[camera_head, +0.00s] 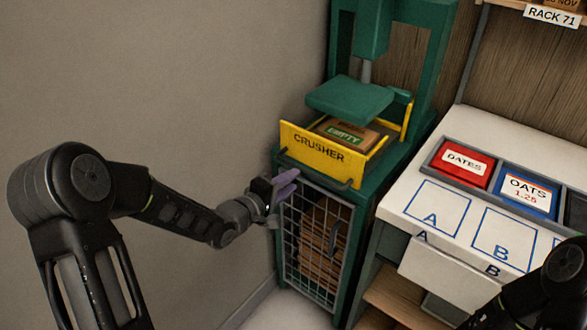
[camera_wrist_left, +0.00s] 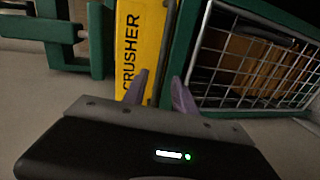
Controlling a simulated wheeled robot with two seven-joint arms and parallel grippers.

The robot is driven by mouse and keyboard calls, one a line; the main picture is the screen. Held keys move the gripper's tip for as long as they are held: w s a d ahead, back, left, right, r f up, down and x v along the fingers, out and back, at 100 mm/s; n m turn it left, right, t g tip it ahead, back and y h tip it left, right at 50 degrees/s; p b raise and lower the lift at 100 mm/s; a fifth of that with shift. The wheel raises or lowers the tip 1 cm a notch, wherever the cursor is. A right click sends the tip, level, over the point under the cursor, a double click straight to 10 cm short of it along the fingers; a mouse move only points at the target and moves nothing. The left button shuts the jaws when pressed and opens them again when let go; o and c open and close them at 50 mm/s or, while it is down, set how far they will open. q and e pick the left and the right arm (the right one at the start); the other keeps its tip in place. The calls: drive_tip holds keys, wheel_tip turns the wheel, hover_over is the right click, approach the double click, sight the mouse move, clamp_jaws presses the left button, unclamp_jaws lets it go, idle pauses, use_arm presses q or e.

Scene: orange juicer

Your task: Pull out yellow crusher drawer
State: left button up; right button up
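The yellow crusher drawer (camera_head: 318,152) sits on top of the green cabinet, below the press plate, with a brown box marked EMPTY (camera_head: 345,134) inside it. A dark bar handle (camera_head: 316,174) runs along the lower part of its front. My left gripper (camera_head: 287,184) is at the left end of the drawer front, near the handle. In the left wrist view the purple fingertips (camera_wrist_left: 160,88) are apart, close to the yellow front (camera_wrist_left: 141,35). I cannot tell whether they touch the handle. My right gripper is out of view; only part of that arm shows at lower right.
The green press plate (camera_head: 350,98) hangs over the drawer. A mesh door (camera_head: 316,245) closes the cabinet below. A white table (camera_head: 475,205) with red and blue bins stands at the right. A bare wall (camera_head: 180,90) is at left.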

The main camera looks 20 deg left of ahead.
sight(307, 173)
use_arm(q)
drive_tip(key=shift+d, duration=0.1)
idle(0.3)
drive_tip(key=x, duration=0.7)
drive_tip(key=shift+w+d+f+p, duration=0.1)
drive_tip(key=shift+w+f+p, duration=0.1)
drive_tip(key=shift+w+p, duration=0.15)
drive_tip(key=shift+c, duration=0.4)
clamp_jaws()
idle(0.8)
